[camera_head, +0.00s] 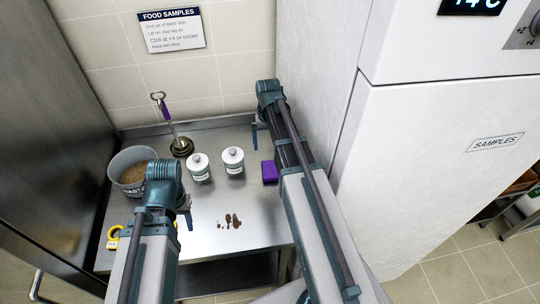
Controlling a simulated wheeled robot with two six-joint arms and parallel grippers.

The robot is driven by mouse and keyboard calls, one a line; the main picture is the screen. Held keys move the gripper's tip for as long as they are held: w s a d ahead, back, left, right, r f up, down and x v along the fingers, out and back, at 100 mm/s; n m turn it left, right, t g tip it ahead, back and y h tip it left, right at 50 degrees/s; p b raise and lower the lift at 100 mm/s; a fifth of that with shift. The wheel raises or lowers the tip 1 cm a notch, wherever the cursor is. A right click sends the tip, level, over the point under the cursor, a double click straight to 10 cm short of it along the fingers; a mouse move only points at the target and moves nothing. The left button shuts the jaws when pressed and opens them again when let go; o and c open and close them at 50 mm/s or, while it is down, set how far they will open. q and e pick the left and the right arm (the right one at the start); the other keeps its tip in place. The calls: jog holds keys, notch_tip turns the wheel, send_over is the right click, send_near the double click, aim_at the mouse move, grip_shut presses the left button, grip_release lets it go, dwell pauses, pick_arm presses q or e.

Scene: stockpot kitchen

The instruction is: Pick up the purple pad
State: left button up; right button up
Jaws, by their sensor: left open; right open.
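The purple pad (269,172) lies on the steel counter, right of the two white jars and close beside my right arm, which may cover part of its right edge. My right gripper (255,136) hangs under the wrist beyond the pad, near the back of the counter. It is open and mostly hidden by my own arm. My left gripper (187,220) is over the left-front part of the counter, well left of the pad. It is open, with only small tips showing past the wrist. Nothing shows in either gripper.
Two white lidded jars (199,167) (233,160) stand mid-counter. Behind them is an upright metal tool (179,144) with a purple handle. A grey pot (127,160) of brown contents stands left, with a yellow item (112,238) in front. Brown spill (232,221) marks the counter. A white cabinet (440,170) bounds the right.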

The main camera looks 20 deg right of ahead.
aim_at(270, 168)
pick_arm(q)
notch_tip(270, 168, down, 14)
jog(key=b, duration=1.4)
jog(key=shift+r, duration=0.1)
pick_arm(e)
jog(key=f, duration=1.3)
jog(key=shift+d+f, duration=0.2)
jog(key=shift+f, duration=0.15)
pick_arm(q)
jog(key=shift+r, duration=0.1)
pick_arm(e)
jog(key=shift+r, duration=0.1)
jog(key=c, duration=1.2)
pick_arm(q)
jog(key=shift+r, duration=0.15)
pick_arm(e)
jog(key=shift+r, duration=0.1)
jog(key=shift+c, duration=0.2)
pick_arm(q)
notch_tip(270, 168, up, 10)
jog(key=p, duration=1)
pick_arm(e)
notch_tip(270, 168, up, 10)
